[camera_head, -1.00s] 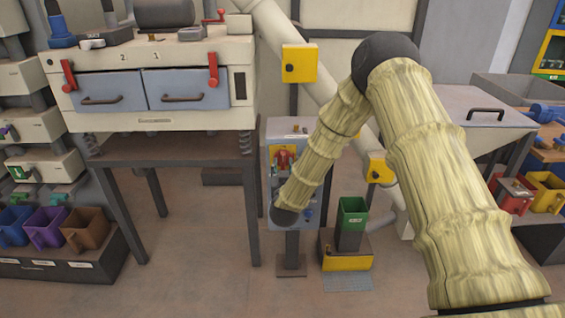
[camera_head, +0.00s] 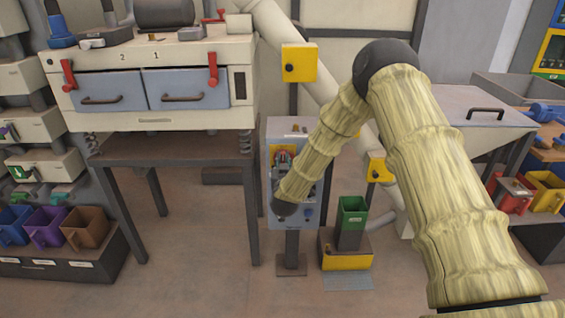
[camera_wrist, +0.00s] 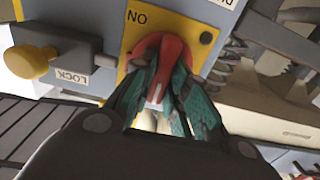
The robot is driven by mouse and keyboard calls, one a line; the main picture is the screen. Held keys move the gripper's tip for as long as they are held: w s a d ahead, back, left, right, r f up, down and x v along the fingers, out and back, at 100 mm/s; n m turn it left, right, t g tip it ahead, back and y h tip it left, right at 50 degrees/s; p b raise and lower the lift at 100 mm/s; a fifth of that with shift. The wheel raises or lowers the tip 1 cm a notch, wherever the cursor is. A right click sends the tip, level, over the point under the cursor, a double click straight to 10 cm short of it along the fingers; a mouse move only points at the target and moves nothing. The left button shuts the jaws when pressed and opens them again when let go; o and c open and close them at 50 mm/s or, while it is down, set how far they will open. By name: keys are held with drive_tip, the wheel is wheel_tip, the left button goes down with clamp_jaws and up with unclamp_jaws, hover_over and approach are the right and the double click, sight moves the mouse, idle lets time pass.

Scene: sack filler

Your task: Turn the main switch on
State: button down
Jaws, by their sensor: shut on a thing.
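The main switch has a red handle (camera_wrist: 172,50) on a yellow plate (camera_wrist: 202,24). In the wrist view the plate reads ON upside down, beside the handle's top. My gripper (camera_wrist: 160,98) has teal fingers on both sides of the handle and is shut on it, hiding part of it. In the head view the switch's yellow plate (camera_head: 273,153) is on the upper front of a grey-blue control box (camera_head: 301,134) on a post. My forearm covers part of the box there.
A yellow knob (camera_wrist: 28,62) on a grey block labelled LOCK (camera_wrist: 72,76) is left of the switch in the wrist view. A table (camera_head: 170,147) stands left of the box. A green bin (camera_head: 352,215) on a yellow-fronted base stands to its right.

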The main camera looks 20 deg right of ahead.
drive_tip(key=shift+f+m, duration=0.1)
drive_tip(key=shift+m, duration=0.2)
drive_tip(key=m+b, duration=0.2)
drive_tip(key=shift+d+f+m, duration=0.1)
drive_tip(key=shift+d+m, duration=0.05)
drive_tip(key=shift+m, duration=0.25)
drive_tip(key=shift+s+d+f+m+b, duration=0.1)
drive_tip(key=shift+m+b, duration=1.55)
drive_tip(key=shift+m, duration=0.75)
drive_tip(key=shift+w+d+f+m+b, duration=0.1)
drive_tip(key=shift+m+b, duration=1.55)
drive_tip(key=shift+m, duration=0.75)
drive_tip(key=shift+s+d+f+m+b, duration=0.1)
drive_tip(key=shift+m+b, duration=1.55)
drive_tip(key=shift+m, duration=0.75)
